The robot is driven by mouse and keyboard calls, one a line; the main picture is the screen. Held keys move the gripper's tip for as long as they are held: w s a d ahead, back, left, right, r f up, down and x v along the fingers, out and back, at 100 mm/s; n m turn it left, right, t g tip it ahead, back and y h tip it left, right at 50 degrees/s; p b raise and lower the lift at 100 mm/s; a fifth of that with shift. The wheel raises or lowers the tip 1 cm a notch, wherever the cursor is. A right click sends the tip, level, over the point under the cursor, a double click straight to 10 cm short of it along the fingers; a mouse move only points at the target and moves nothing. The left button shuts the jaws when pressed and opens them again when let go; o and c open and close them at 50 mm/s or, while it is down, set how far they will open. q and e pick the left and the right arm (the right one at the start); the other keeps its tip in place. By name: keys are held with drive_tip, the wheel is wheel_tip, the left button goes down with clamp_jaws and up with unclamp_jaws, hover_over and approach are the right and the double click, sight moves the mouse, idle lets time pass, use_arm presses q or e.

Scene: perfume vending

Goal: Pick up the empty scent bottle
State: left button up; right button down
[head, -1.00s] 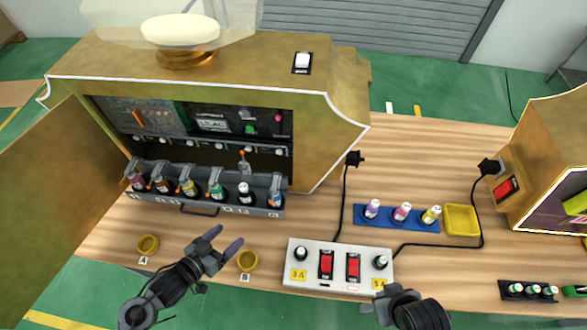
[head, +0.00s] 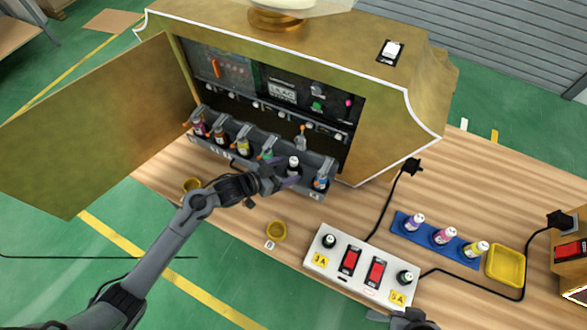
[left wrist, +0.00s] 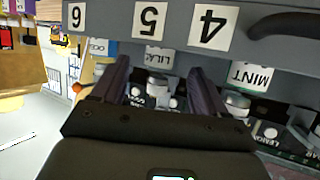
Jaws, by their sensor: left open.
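Several scent bottles stand in a row in the grey rack of the opened machine. The fifth from the left is a pale bottle (head: 293,164) with no coloured contents that I can make out; its lever is raised. My left gripper (head: 283,170) is open at the front of this bottle. In the left wrist view, the gripper (left wrist: 158,72) has its fingers either side of the slot 5 area, below the upside-down "5" tag (left wrist: 149,21) and the LILAC label (left wrist: 158,57). The finger bases hide part of the bottles. My right gripper (head: 408,318) is partly cut off at the bottom edge.
Two yellow cups (head: 276,231) sit on the table in front. A switch box (head: 358,268), a blue holder (head: 435,241) with three bottles and a yellow tray (head: 506,265) lie to the right.

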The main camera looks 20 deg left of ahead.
sight(289, 168)
use_arm(q)
drive_tip(key=x, duration=0.4)
drive_tip(key=shift+w+b, duration=0.1)
drive_tip(key=shift+b, duration=0.25)
drive_tip(key=c, duration=1.1)
drive_tip(key=shift+r, duration=0.15)
